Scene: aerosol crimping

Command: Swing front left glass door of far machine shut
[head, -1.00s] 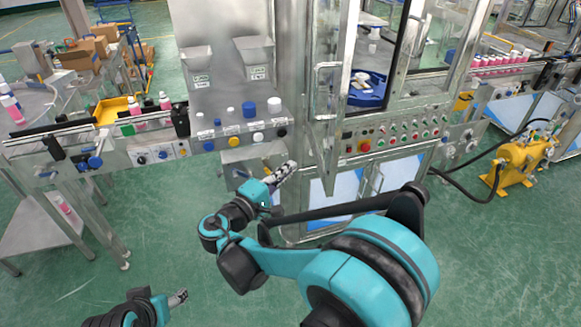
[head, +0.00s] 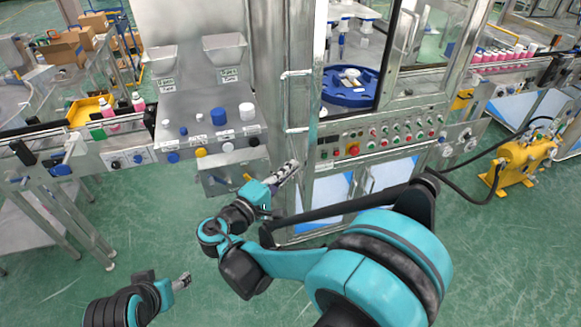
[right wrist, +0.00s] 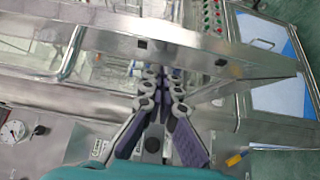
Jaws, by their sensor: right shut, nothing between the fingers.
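The front left glass door (head: 306,100) of the far machine stands open, seen nearly edge-on in the head view, with a metal handle (head: 287,105) on its left side. Beside it the opening shows a blue round turntable (head: 350,97). My right gripper (head: 292,167) is shut and empty, by the door's lower part; contact cannot be told. In the right wrist view, the shut fingers (right wrist: 163,80) point at a metal frame bar (right wrist: 160,47) crossing the picture. My left gripper (head: 184,281) is low at the left, away from the machine; its jaws are too small to read.
A button panel (head: 375,138) runs below the opening. Left of the door, a sloped steel tray (head: 210,125) holds blue and white caps, under two hoppers (head: 224,50). A yellow pump (head: 525,163) stands at the right. Green floor (head: 230,300) is free in front.

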